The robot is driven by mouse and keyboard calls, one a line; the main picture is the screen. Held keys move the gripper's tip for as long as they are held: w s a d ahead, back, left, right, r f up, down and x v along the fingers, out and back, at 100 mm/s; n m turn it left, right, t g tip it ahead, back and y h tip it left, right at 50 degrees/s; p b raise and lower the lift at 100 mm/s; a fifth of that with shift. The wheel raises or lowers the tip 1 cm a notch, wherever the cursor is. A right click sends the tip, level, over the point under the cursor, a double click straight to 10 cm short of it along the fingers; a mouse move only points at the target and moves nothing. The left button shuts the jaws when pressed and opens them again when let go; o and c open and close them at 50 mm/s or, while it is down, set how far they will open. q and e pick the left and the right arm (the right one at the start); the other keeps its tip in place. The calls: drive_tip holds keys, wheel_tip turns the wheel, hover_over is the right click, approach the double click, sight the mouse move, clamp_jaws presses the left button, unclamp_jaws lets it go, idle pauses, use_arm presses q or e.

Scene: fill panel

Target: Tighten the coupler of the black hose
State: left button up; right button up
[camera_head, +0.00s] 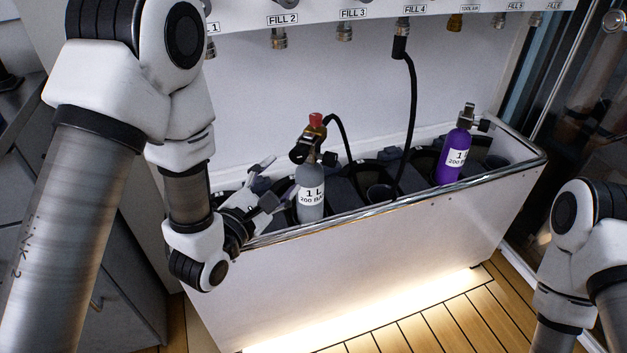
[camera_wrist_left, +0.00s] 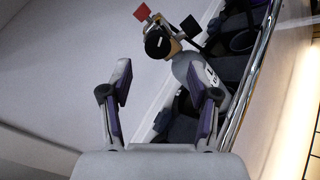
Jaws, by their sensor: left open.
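The black hose (camera_head: 412,100) hangs from a black coupler (camera_head: 399,48) under the FILL 4 outlet and drops into the trough. A black hose section also arches up to the valve (camera_head: 316,135) of the grey cylinder (camera_head: 311,204); whether both are one hose is hidden. The valve has a red top and a black round part, also in the left wrist view (camera_wrist_left: 157,42). My left gripper (camera_head: 272,182) is open and empty, just left of the grey cylinder. In the left wrist view its fingers (camera_wrist_left: 159,75) point towards the valve, apart from it. My right gripper is out of view.
A purple cylinder (camera_head: 455,157) stands towards the right of the white trough (camera_head: 375,265), which has a metal rim rail (camera_head: 400,196). Several fill outlets line the panel (camera_head: 300,75) above. The space between panel and trough is mostly free.

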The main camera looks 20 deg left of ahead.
sight(296, 157)
use_arm(q)
drive_tip(key=x, duration=0.7)
drive_tip(key=shift+w+r, duration=0.2)
drive_tip(key=shift+w, duration=0.2)
clamp_jaws()
